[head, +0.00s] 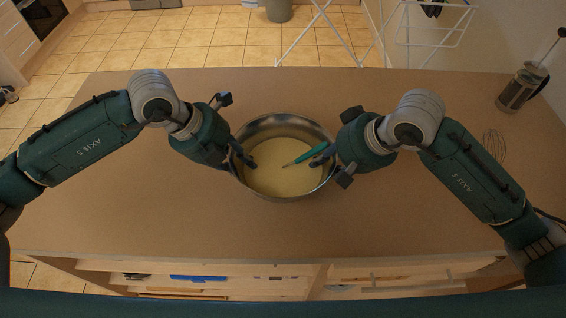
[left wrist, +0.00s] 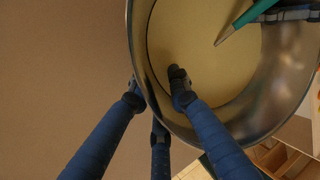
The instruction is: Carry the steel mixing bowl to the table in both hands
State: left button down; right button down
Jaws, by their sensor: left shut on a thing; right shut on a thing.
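The steel mixing bowl (head: 267,122) is in the middle of the head view, over the brown tabletop (head: 190,220). It holds a pale yellow mix, and a green-handled tool (head: 305,155) leans in it. My left gripper (head: 241,161) is shut on the bowl's left rim, with a finger inside and others outside; the left wrist view shows this grip (left wrist: 157,92). My right gripper (head: 326,158) is shut at the bowl's right rim, its fingers partly hidden by the hand. I cannot tell whether the bowl's base touches the tabletop.
A whisk (head: 494,145) lies on the right of the tabletop, and a French press (head: 521,88) stands at the back right. A white drying rack (head: 425,28) and a grey bin (head: 279,10) are on the tiled floor beyond. The front tabletop is clear.

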pick_arm(q)
jog(key=shift+w+r, duration=0.1)
jog(key=shift+r, duration=0.05)
pick_arm(e)
jog(key=shift+w+d+r, duration=0.1)
jog(key=shift+r, duration=0.05)
